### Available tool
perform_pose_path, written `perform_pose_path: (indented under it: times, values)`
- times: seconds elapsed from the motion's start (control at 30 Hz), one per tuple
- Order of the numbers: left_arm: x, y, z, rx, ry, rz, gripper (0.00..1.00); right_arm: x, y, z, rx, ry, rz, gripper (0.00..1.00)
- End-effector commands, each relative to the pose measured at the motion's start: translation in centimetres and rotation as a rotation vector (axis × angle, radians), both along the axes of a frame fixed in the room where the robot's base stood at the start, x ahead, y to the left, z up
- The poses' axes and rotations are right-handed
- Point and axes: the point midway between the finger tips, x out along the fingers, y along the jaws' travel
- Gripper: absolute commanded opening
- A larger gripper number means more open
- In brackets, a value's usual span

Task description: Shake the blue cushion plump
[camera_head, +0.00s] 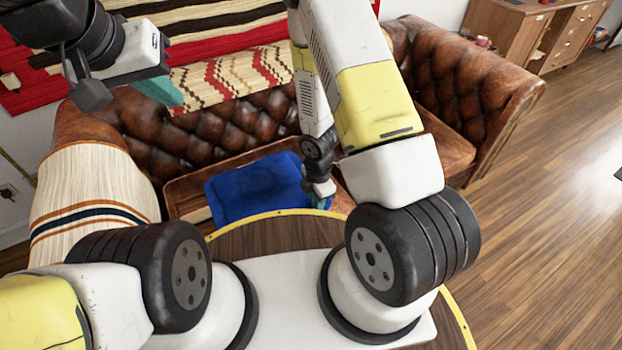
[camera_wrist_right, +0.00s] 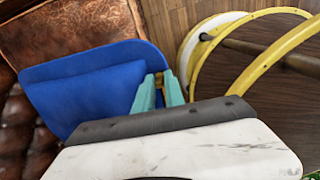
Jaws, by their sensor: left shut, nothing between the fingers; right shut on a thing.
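The blue cushion (camera_head: 255,187) is in front of the brown leather sofa in the head view, over the seat area. It fills the left middle of the right wrist view (camera_wrist_right: 85,100). My right gripper (camera_head: 322,190) is at the cushion's right edge. Its teal fingers (camera_wrist_right: 158,92) are shut on that edge in the right wrist view. I cannot tell whether the cushion rests on the seat or hangs just above it. My left gripper (camera_head: 160,90) is at the upper left of the head view, in front of the sofa back, shut and empty, apart from the cushion.
The tufted sofa (camera_head: 490,95) stands behind, with a striped throw (camera_head: 95,195) over its left arm and a patterned blanket (camera_head: 240,75) on its back. A wooden cabinet (camera_head: 530,35) is at the upper right. Wooden floor (camera_head: 540,220) at right is clear.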

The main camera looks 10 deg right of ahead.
Motion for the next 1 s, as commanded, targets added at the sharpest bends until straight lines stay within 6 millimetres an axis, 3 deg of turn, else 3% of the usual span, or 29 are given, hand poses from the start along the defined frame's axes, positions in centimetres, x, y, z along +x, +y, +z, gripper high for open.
perform_pose_path:
  times: [0.13, 0.4, 0.53, 0.63, 0.83, 1.0]
  values:
    - [0.0, 0.0, 0.0, 0.0, 0.0, 0.0, 0.0, -0.1, 0.0, -0.1, -0.001, 0.002, 0.001, 0.0]
    - [0.0, 0.0, 0.0, 0.0, 0.0, 0.0, 0.0, -0.1, 0.0, -5.4, -0.002, 0.003, 0.0, 0.0]
    - [0.0, 0.0, 0.0, 0.0, 0.0, 0.0, 0.0, 0.0, 0.0, -6.4, -0.001, 0.0, 0.0, 0.0]
    - [0.0, 0.0, 0.0, 0.0, 0.0, 0.0, 0.0, 0.2, 0.1, -5.4, 0.003, -0.004, -0.001, 0.0]
    - [0.0, 0.0, 0.0, 0.0, 0.0, 0.0, 0.0, 0.2, 0.1, -1.0, 0.004, -0.006, -0.001, 0.0]
    - [0.0, 0.0, 0.0, 0.0, 0.0, 0.0, 0.0, 0.0, 0.0, 0.5, 0.001, -0.002, 0.0, 0.0]
